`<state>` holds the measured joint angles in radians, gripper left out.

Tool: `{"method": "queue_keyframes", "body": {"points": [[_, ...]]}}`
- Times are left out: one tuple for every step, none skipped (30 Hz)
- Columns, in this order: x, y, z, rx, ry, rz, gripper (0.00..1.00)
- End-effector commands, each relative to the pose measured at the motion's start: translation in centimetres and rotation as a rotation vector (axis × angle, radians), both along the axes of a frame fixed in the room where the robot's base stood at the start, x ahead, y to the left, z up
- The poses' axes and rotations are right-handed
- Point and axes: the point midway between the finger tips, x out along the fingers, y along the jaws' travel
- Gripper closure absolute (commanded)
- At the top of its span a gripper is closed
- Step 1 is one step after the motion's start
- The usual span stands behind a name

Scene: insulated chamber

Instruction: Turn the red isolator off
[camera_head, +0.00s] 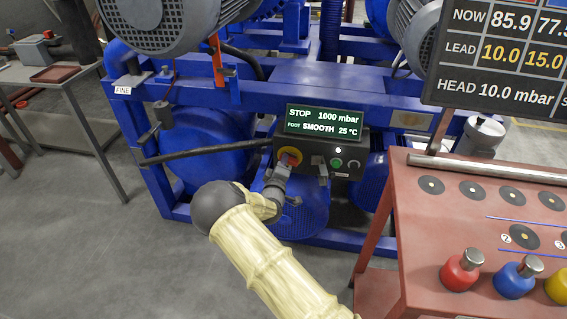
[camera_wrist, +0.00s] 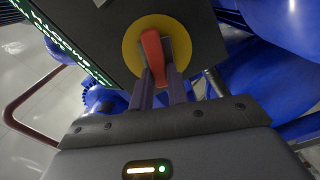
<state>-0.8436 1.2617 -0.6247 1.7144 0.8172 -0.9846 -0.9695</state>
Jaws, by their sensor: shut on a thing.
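The red isolator (camera_wrist: 152,52) is a red handle on a yellow round plate (camera_wrist: 132,46), on the face of a dark control box (camera_wrist: 200,38). In the head view the yellow and red isolator (camera_head: 290,156) shows at the left of the box, partly covered by my gripper. My gripper (camera_wrist: 160,80) reaches the handle from the front, and its two fingers are shut on the lower part of the red handle. In the wrist view the handle is close to upright, tilted slightly. In the head view my gripper (camera_head: 282,168) is small and the fingertips are hard to make out.
A display (camera_head: 324,122) above the box reads STOP, 1000 mbar, SMOOTH, 25 °C. A green button (camera_head: 336,163) is on the box. A red bench (camera_head: 430,230) with coloured knobs stands at right. Blue frame beams surround the box.

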Motion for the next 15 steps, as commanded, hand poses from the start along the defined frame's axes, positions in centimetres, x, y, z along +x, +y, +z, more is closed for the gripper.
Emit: {"method": "queue_keyframes", "body": {"points": [[-0.03,0.23,-0.17,-0.043,0.008,0.004,1.00],[-0.02,0.26,-0.21,-0.070,0.013,0.004,1.00],[-0.02,0.27,-0.25,-0.103,0.020,0.004,1.00],[-0.02,0.28,-0.32,-0.127,0.024,0.004,1.00],[-0.02,0.27,-0.37,-0.151,0.029,0.003,1.00],[-0.02,0.26,-0.43,-0.181,0.035,0.003,1.00],[-0.01,0.26,-0.45,-0.200,0.038,0.003,1.00],[0.00,0.26,-0.46,-0.221,0.042,0.003,1.00],[0.00,0.29,-0.50,-0.244,0.048,0.003,1.00],[-0.01,0.31,-0.54,-0.261,0.051,0.003,1.00],[-0.01,0.32,-0.57,-0.276,0.054,0.003,1.00],[-0.01,0.31,-0.59,-0.295,0.058,0.003,1.00],[0.00,0.30,-0.59,-0.306,0.060,0.003,1.00],[0.01,0.29,-0.61,-0.318,0.062,0.003,1.00],[0.00,0.28,-0.62,-0.331,0.065,0.003,1.00]]}}
